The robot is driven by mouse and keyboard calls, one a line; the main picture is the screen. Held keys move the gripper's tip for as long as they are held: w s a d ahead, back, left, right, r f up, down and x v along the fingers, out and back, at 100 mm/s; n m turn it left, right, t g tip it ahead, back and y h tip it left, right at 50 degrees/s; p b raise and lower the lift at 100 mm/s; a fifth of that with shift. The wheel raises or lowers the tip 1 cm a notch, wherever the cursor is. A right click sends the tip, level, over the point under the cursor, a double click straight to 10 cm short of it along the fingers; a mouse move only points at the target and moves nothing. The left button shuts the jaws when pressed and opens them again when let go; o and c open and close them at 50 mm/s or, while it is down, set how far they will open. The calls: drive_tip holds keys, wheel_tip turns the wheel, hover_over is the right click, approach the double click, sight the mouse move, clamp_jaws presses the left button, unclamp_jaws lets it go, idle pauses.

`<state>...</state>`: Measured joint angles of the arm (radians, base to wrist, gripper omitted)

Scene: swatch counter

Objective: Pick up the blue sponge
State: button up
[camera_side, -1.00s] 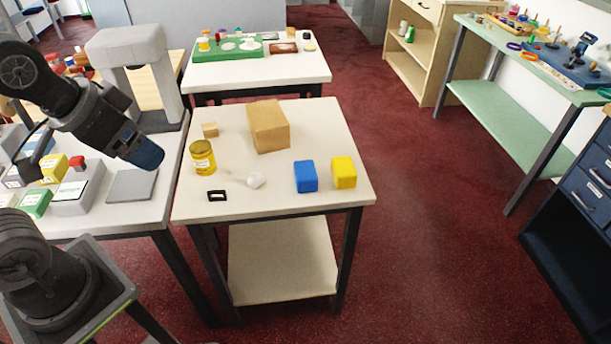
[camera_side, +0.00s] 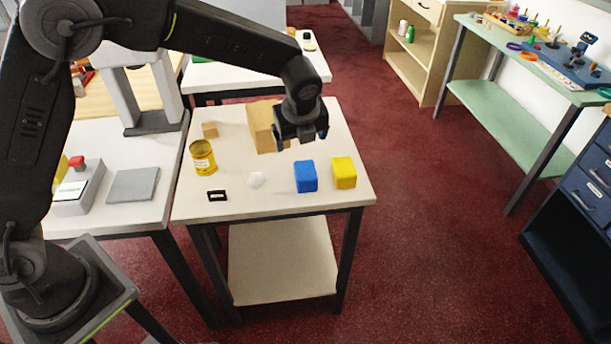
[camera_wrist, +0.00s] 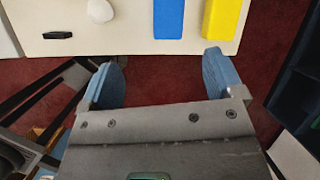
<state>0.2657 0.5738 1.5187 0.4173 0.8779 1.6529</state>
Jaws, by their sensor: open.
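The blue sponge (camera_side: 305,176) is a small block standing near the front right of the white table (camera_side: 230,205). In the wrist view the sponge (camera_wrist: 168,18) shows at the top edge, cut off by the frame. My gripper (camera_side: 302,143) hangs above the table, just above and behind the sponge as the side camera sees it. In the wrist view its two blue fingertips (camera_wrist: 160,78) are spread apart with nothing between them. The sponge is beyond the fingertips and is not touched.
A yellow block (camera_side: 343,172) stands close to the right of the sponge. A white lump (camera_side: 256,180), a black frame-like piece (camera_side: 217,196), a yellow can (camera_side: 203,157) and a wooden block (camera_side: 262,125) are to the left. The table's front edge is close by.

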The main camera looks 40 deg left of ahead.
sight(305, 169)
drive_tip(key=w+f, duration=0.1)
drive_tip(key=f, duration=0.2)
drive_tip(key=w+f+m, duration=0.1)
drive_tip(key=f, duration=0.3)
drive_tip(key=w+a+f+m, duration=0.1)
drive_tip(key=f, duration=0.2)
drive_tip(key=shift+w+f, duration=0.15)
drive_tip(key=shift+w, duration=0.2)
drive_tip(key=shift+x, duration=3.15)
drive_tip(key=shift+s, duration=0.1)
drive_tip(key=c, duration=1)
